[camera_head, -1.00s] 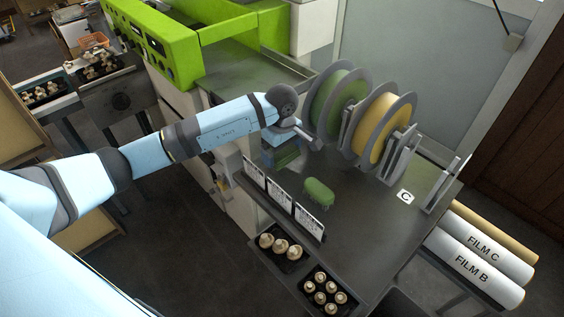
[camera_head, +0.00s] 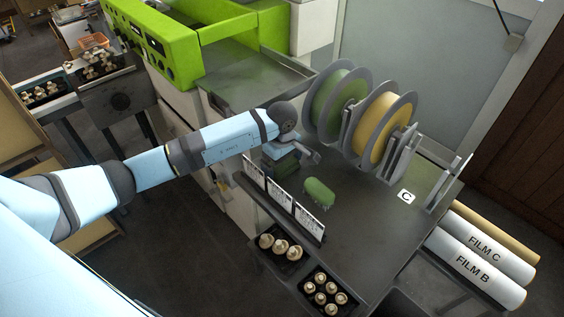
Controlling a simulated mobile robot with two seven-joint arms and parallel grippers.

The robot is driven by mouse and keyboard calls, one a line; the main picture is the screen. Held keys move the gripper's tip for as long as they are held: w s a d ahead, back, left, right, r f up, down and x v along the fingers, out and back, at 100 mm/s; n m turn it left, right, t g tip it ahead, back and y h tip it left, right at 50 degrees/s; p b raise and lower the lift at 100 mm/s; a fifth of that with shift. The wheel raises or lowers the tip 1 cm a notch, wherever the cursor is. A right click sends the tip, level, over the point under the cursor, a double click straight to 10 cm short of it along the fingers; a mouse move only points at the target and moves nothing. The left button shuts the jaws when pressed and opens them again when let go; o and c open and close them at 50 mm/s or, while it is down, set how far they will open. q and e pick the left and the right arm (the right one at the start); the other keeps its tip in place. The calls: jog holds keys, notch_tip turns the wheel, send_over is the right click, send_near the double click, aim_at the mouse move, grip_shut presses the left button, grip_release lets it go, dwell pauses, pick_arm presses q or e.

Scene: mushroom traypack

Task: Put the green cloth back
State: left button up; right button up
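A small green rounded item (camera_head: 319,193), the only loose green piece on the dark table, lies near the row of cards; it may be the cloth, but it is too small to tell. My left gripper (camera_head: 313,156) is over the table, just above and left of the green item in the picture and apart from it. Its fingers are small and seen from above, so their opening is unclear. A dark bluish shape (camera_head: 281,164) shows below the wrist, partly hidden. My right gripper is not in view.
Large green and yellow reels (camera_head: 388,130) stand behind the gripper. Upright white cards (camera_head: 281,194) line the table's left edge. Trays of mushrooms (camera_head: 330,292) sit at the front. The table (camera_head: 365,225) is clear right of the green item.

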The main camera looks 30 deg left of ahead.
pick_arm(q)
notch_tip(320, 180, up, 12)
jog(key=shift+r+p, duration=0.2)
jog(key=shift+p, duration=0.15)
dwell(0.6)
